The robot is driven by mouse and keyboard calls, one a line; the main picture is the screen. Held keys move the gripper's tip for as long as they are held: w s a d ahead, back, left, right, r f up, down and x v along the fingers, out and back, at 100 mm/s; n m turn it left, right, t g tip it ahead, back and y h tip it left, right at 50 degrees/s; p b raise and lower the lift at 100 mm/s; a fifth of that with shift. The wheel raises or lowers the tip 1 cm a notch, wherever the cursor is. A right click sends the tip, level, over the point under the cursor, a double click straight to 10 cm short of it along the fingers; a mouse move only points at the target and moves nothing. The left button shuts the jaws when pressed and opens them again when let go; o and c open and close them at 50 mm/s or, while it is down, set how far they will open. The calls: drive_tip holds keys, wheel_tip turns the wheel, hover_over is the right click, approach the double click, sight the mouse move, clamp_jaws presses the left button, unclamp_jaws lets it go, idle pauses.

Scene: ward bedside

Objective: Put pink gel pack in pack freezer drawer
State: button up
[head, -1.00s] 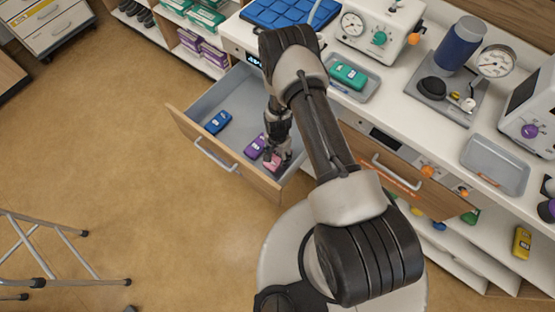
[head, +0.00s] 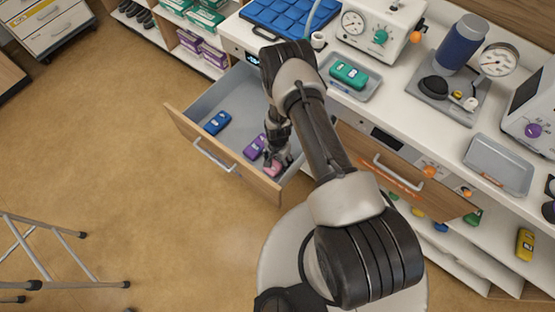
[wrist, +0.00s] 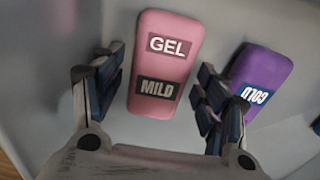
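The pink gel pack (wrist: 163,62), labelled GEL and MILD, lies inside the open freezer drawer (head: 231,158), near its right front corner. In the head view the pack (head: 273,170) is partly hidden by my gripper (head: 277,157). In the wrist view my gripper (wrist: 160,88) is open, with one finger on each side of the pack's lower half and a gap showing at the left finger. A purple pack (wrist: 258,82) labelled COLD lies close to the right finger; it also shows in the head view (head: 255,147).
A blue pack (head: 218,123) lies at the drawer's left. The counter above holds a tray with a green pack (head: 348,74), an empty grey tray (head: 499,165) and gauges. A walker frame (head: 65,255) stands on the floor at lower left.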

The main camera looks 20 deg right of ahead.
drive_tip(key=shift+o, duration=0.2)
drive_tip(key=shift+r, duration=0.15)
wheel_tip(320, 180, up, 12)
drive_tip(key=p, duration=0.3)
wheel_tip(320, 180, up, 34)
drive_tip(key=n+t, duration=0.2)
drive_tip(key=n, duration=0.3)
hover_over(277, 161)
drive_tip(key=s+r+n+t, duration=0.1)
drive_tip(key=s+r+n, duration=0.2)
drive_tip(key=s+r, duration=0.5)
drive_tip(key=s+r+n+t, duration=0.1)
drive_tip(key=s+r+n, duration=0.1)
drive_tip(key=s+r, duration=0.6)
drive_tip(key=s, duration=0.5)
drive_tip(key=shift+s+d+r+n+t, duration=0.2)
drive_tip(key=shift+s+n+t, duration=0.1)
drive_tip(key=shift+n, duration=0.1)
